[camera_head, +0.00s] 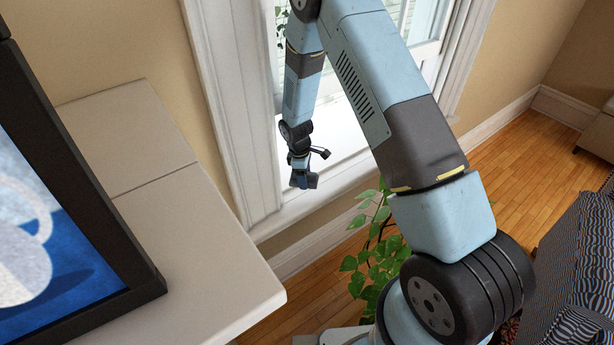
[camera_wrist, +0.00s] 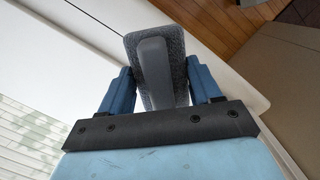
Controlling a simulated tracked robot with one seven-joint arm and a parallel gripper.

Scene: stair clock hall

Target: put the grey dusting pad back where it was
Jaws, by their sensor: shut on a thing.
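The grey dusting pad (camera_wrist: 174,45) shows in the wrist view, a fuzzy grey block with a smooth, lighter grey handle (camera_wrist: 153,72) along it. My gripper (camera_wrist: 160,85) has its two blue fingers on either side of the pad and is shut on it. In the head view my gripper (camera_head: 304,180) hangs at the end of the arm in front of the window. The pad is too small and dark to make out clearly there. Whether the pad touches any surface cannot be told.
A pale ledge (camera_head: 215,265) with a dark-framed picture (camera_head: 75,190) stands at the left. A white window frame (camera_head: 240,110) and sill (camera_head: 315,200) lie behind my gripper. A leafy plant (camera_head: 375,255) stands below. A striped seat (camera_head: 585,260) is at the right. Wooden floor (camera_head: 505,150) shows between.

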